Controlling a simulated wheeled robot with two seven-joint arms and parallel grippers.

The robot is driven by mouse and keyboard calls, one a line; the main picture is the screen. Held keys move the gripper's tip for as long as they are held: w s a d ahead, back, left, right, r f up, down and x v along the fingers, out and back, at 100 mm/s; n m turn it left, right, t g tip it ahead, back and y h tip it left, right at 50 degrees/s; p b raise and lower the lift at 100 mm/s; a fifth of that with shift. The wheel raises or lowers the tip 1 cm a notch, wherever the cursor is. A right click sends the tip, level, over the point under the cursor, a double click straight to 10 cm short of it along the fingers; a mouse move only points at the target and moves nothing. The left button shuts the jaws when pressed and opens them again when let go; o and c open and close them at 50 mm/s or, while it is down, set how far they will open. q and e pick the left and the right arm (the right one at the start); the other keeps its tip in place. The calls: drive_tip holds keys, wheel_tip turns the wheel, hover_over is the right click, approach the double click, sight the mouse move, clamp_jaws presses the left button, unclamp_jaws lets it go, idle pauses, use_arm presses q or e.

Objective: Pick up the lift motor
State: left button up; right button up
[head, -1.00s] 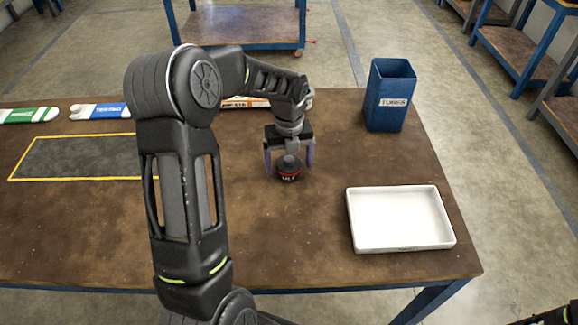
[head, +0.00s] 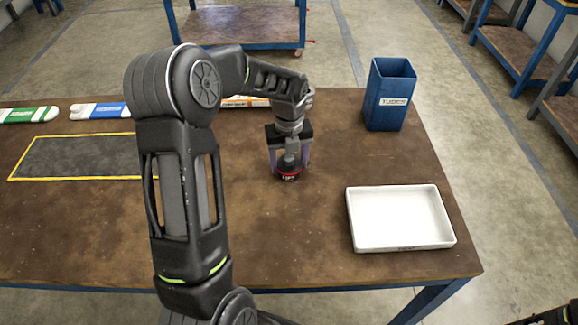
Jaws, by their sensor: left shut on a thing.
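The lift motor (head: 289,174) is a small black cylinder with a red band and partly readable white lettering. It stands upright on the brown table, right of the middle of the head view. My left gripper (head: 289,160) points down over it, with a purple-grey finger on each side. The fingers are shut on the motor. It looks to be at table height; I cannot tell whether it touches the table. Of my right arm only a dark piece shows at the lower right corner, and its gripper is out of view.
A white tray (head: 352,222) lies at the right front of the table (head: 300,240). A blue bin labelled TUBES (head: 390,85) stands at the back right. A yellow-framed dark mat (head: 75,158) lies left. Green (head: 28,115), blue (head: 98,110) and orange-white (head: 245,101) items lie along the back.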

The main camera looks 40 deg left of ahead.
sight(289, 158)
use_arm(q)
clamp_jaws()
drive_tip(key=shift+r, duration=0.1)
idle(0.4)
wheel_tip(289, 158, up, 10)
idle(0.5)
idle(0.5)
